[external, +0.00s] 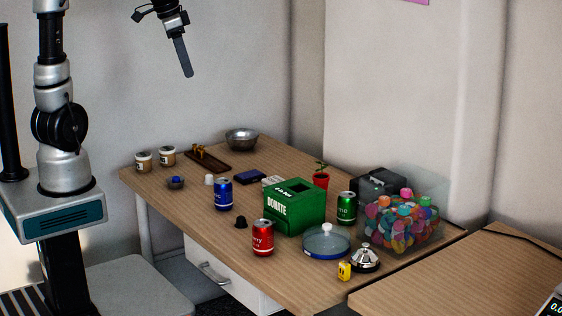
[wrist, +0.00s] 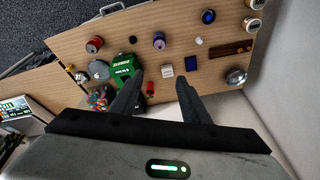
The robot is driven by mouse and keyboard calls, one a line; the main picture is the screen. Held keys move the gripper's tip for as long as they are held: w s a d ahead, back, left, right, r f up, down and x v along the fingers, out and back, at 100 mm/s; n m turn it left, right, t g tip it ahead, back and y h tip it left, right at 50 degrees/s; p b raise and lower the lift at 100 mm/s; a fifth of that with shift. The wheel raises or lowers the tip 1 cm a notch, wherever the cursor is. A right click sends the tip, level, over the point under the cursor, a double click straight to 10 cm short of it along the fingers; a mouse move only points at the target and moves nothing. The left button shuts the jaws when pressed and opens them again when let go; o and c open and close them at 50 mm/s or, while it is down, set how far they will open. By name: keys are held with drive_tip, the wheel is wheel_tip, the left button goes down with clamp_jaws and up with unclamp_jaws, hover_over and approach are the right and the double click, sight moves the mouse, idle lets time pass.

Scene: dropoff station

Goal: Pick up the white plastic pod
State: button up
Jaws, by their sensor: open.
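The white plastic pod (external: 209,179) is a small white cup-like piece on the wooden table, left of the blue can. In the wrist view the pod (wrist: 199,40) is a small pale spot beyond my right-hand finger. My gripper (external: 186,72) hangs high above the back left of the table, well away from the pod. In the wrist view my gripper (wrist: 159,77) has its two dark fingers apart, with nothing held between them.
A blue can (external: 223,195), a black pod (external: 240,222) and a small dark bowl (external: 175,183) stand near the white pod. The green donation box (external: 294,208) is to the right. Two jars (external: 144,162) and a wooden tray (external: 209,160) are behind.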

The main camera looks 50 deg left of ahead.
drive_tip(key=w+a+f+m+h+b, duration=0.1)
drive_tip(key=w+a+f+b, duration=0.25)
drive_tip(key=a+f, duration=0.3)
drive_tip(key=w+a+f+m+b, duration=0.2)
drive_tip(key=w+a+f, duration=0.35)
drive_tip(key=f, duration=0.25)
drive_tip(key=m+h+b, duration=0.2)
drive_tip(key=b, duration=0.2)
approach(209, 175)
drive_tip(key=shift+w+d+f+g+b, duration=0.1)
drive_tip(key=shift+w+f+g+b, duration=0.05)
drive_tip(key=shift+f+b, duration=0.45)
drive_tip(key=shift+w+d+f+g+b, duration=0.1)
drive_tip(key=shift+w+f+g+b, duration=0.05)
drive_tip(key=shift+f+b, duration=0.4)
drive_tip(key=shift+w+b+x, duration=0.1)
drive_tip(key=shift+b+x, duration=0.3)
drive_tip(key=shift+x, duration=1.05)
drive_tip(key=shift+w+b+x, duration=0.15)
drive_tip(key=shift+b+x, duration=0.2)
drive_tip(key=shift+x, duration=1.1)
drive_tip(key=shift+r, duration=0.15)
drive_tip(key=shift+c, duration=0.3)
clamp_jaws()
